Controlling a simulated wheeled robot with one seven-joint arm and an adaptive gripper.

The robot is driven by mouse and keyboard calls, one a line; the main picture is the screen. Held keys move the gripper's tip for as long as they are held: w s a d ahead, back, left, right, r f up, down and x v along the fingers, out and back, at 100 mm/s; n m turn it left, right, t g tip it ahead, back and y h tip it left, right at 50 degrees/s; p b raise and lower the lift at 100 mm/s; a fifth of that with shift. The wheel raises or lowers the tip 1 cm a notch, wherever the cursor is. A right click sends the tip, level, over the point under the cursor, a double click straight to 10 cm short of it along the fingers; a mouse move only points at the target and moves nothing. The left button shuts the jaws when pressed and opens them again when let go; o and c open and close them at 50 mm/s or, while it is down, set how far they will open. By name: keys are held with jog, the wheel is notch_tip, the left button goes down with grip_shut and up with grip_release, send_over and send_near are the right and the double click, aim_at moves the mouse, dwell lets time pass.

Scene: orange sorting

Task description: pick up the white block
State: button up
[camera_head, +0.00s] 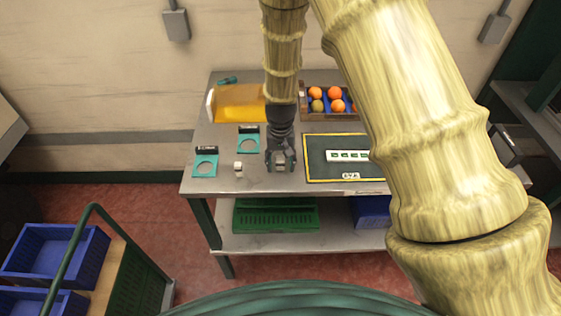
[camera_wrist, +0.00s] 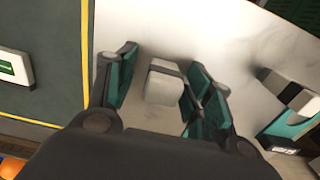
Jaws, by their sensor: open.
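A small white block (camera_wrist: 163,86) with a grey band is between the open fingers of my gripper (camera_wrist: 160,88) in the wrist view. A gap shows between it and the left finger; the right finger is close, and I cannot tell whether it touches. In the head view my gripper (camera_head: 281,162) points down at the front middle of the metal table (camera_head: 225,183), with a pale patch between its fingers. Another small whitish block (camera_head: 238,168) stands on the table just left of my gripper.
Teal ring stands (camera_head: 205,164) with black tops are at left. A dark yellow-edged mat (camera_head: 320,171) with a white slotted strip (camera_head: 348,155) lies at right. Behind are a yellow-orange bin (camera_head: 236,103) and a crate holding oranges (camera_head: 315,93). The table's front edge is close.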

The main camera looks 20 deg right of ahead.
aim_at(281, 158)
jog(key=c, duration=1.1)
jog(key=shift+r, duration=0.15)
jog(key=shift+r+b, duration=0.85)
jog(key=shift+r, duration=0.05)
jog(key=shift+s+r+b, duration=0.4)
jog(key=shift+r+b, duration=0.15)
jog(key=shift+r, duration=0.05)
jog(key=s+b, duration=0.1)
jog(key=s, duration=0.4)
jog(key=s+r+b, duration=0.1)
jog(key=s+b, duration=0.1)
jog(key=s, duration=0.3)
jog(key=s+a+b, duration=0.1)
jog(key=s, duration=0.4)
jog(key=shift+s+a+r+b, duration=0.1)
jog(key=shift+r+b, duration=0.25)
